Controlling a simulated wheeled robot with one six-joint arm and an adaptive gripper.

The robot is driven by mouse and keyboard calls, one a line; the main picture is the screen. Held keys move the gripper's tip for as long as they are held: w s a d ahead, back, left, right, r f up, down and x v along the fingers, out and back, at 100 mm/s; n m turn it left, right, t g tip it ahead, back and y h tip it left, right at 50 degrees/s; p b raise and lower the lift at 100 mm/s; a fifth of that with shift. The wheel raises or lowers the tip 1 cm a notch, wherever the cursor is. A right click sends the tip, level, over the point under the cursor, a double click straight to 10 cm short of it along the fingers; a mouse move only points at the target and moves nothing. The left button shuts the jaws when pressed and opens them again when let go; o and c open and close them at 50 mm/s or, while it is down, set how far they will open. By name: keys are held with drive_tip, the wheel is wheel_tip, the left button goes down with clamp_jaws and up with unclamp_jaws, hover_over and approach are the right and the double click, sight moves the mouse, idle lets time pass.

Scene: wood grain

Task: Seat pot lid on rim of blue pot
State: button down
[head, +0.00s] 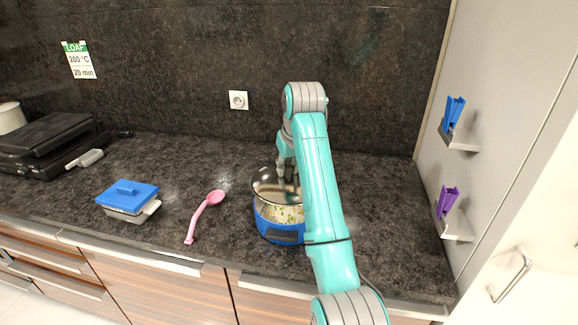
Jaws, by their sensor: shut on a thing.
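The blue pot (264,225) stands near the counter's front edge, with a dark handle facing me and light food with green bits inside. The pot lid (265,194) is a round glass disc with a metal rim. It is over the back part of the pot, and food shows in front of its near edge. My gripper (288,184) is shut on the lid from above. My arm hides the right side of the pot and lid, so I cannot tell whether the lid touches the pot's rim.
A pink ladle (205,212) lies left of the pot. A blue-lidded dish (128,197) sits farther left, and a black grill (50,145) at the far left. A wall with small shelves (458,138) bounds the right. The counter behind the ladle is clear.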

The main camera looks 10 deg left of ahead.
sight(289, 176)
drive_tip(key=shift+f, duration=2.3)
drive_tip(key=shift+f, duration=0.85)
idle(1.0)
drive_tip(key=c, duration=0.8)
unclamp_jaws()
drive_tip(key=v, duration=0.7)
drive_tip(key=shift+r, duration=0.25)
drive_tip(key=shift+s+d, duration=0.1)
